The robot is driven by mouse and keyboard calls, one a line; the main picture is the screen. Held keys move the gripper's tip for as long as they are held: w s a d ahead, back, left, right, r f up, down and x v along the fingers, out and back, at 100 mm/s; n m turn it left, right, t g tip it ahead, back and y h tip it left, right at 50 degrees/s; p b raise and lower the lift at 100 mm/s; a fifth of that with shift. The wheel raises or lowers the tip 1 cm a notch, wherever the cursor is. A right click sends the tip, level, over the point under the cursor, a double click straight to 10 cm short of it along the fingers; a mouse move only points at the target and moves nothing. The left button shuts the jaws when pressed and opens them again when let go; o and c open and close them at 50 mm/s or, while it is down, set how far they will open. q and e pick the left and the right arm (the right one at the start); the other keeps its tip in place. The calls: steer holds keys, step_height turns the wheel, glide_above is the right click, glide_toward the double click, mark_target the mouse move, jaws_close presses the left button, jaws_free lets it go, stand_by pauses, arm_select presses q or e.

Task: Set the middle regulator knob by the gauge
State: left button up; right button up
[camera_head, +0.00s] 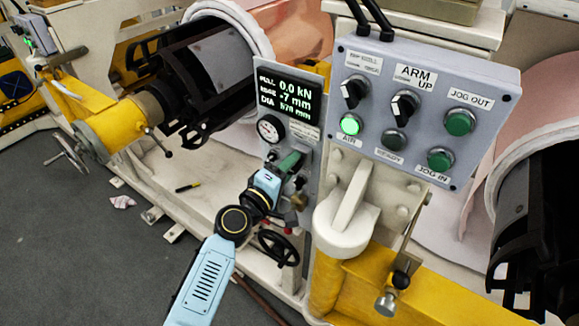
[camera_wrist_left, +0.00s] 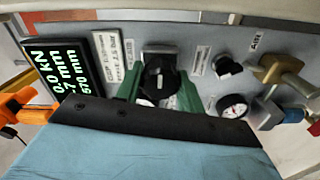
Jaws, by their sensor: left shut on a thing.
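My left gripper (camera_head: 291,163) reaches up to the upright grey panel (camera_head: 315,80) below its display. In the left wrist view, its two green fingers (camera_wrist_left: 160,92) stand on either side of a black knob (camera_wrist_left: 158,72) with a white mark, and are shut on it. In the head view the gripper hides this knob. My right gripper is not in view.
A smaller black knob (camera_wrist_left: 228,66) and a brass valve (camera_wrist_left: 282,72) are near the held knob. A grey button box (camera_head: 425,105) with a lit green lamp is at the right. A black handwheel (camera_head: 278,248) is below.

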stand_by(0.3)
arm_select(q)
steer(key=o, duration=1)
steer(key=b+v, duration=0.1)
steer(key=v, duration=1.2)
steer(key=shift+s+a, duration=0.1)
steer(key=shift+s, duration=0.05)
